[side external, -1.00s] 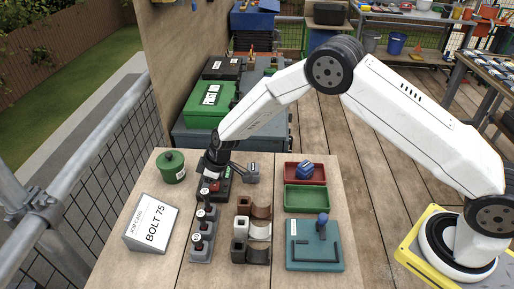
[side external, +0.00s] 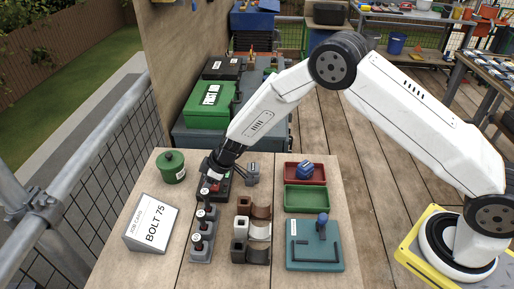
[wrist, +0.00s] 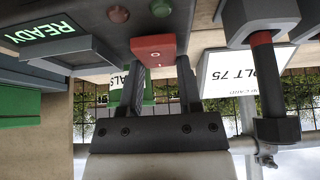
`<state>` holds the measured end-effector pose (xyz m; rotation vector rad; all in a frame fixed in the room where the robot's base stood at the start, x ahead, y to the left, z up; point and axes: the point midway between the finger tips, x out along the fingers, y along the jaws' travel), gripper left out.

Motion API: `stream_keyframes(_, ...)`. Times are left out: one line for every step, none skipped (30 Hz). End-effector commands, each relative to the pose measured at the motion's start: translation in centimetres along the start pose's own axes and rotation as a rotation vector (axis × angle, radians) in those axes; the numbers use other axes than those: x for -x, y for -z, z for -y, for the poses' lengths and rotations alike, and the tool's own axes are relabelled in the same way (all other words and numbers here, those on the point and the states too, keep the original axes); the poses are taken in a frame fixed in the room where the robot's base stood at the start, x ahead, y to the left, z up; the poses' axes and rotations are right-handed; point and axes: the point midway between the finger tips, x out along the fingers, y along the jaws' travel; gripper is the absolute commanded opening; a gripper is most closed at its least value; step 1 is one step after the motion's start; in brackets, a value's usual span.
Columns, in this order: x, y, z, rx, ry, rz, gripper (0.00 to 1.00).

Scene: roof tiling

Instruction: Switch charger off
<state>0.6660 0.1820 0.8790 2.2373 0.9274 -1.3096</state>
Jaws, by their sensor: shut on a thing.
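The charger (side external: 222,194) is a dark box on the bench beyond the row of grey posts. In the wrist view its dark body (wrist: 90,20) carries a lit green READY display (wrist: 47,30) and a red switch (wrist: 153,48). Two small round lamps, one dull green and one dull red, sit beside the switch. My gripper (wrist: 162,70) is tilted over the charger with its fingers around the red switch, shut on it. It also shows in the side view (side external: 212,170), where the arm hides part of the charger. I cannot tell the switch's position.
The row of grey posts with dark knobs (side external: 203,222) stands close in front of the charger. A green lidded pot (side external: 172,168) and job card (side external: 152,224) are left. Brown, white and black clips (side external: 252,232), red and green trays (side external: 306,198) and a teal fixture (side external: 314,255) lie right.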

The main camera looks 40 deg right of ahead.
Motion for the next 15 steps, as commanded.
stream_keyframes(-0.01, 0.14, 0.23, 0.004, 0.004, -0.002, 0.0)
stream_keyframes(0.0, 0.13, 0.22, 0.004, 0.003, -0.003, 0.0)
stream_keyframes(0.0, 0.13, 0.22, 0.004, 0.003, -0.003, 0.0)
stream_keyframes(0.0, 0.14, 0.22, 0.004, 0.003, -0.003, 0.0)
stream_keyframes(0.0, 0.14, 0.22, 0.004, 0.003, -0.003, 0.0)
stream_keyframes(0.0, 0.13, 0.21, 0.004, 0.003, -0.003, 0.0)
stream_keyframes(0.01, 0.13, 0.21, 0.004, 0.003, -0.003, 0.0)
stream_keyframes(0.01, 0.13, 0.21, 0.004, 0.003, -0.003, 0.0)
stream_keyframes(0.01, 0.13, 0.2, 0.004, 0.003, -0.003, 0.0)
stream_keyframes(0.01, 0.13, 0.2, 0.004, 0.003, -0.003, 0.47)
stream_keyframes(0.01, 0.13, 0.19, 0.004, 0.003, -0.003, 0.57)
stream_keyframes(0.02, 0.12, 0.17, 0.004, 0.003, -0.003, 0.69)
stream_keyframes(0.02, 0.11, 0.15, 0.004, 0.002, -0.003, 0.79)
stream_keyframes(0.02, 0.11, 0.13, 0.003, 0.002, -0.003, 0.79)
stream_keyframes(0.02, 0.09, 0.11, 0.003, 0.002, -0.003, 0.79)
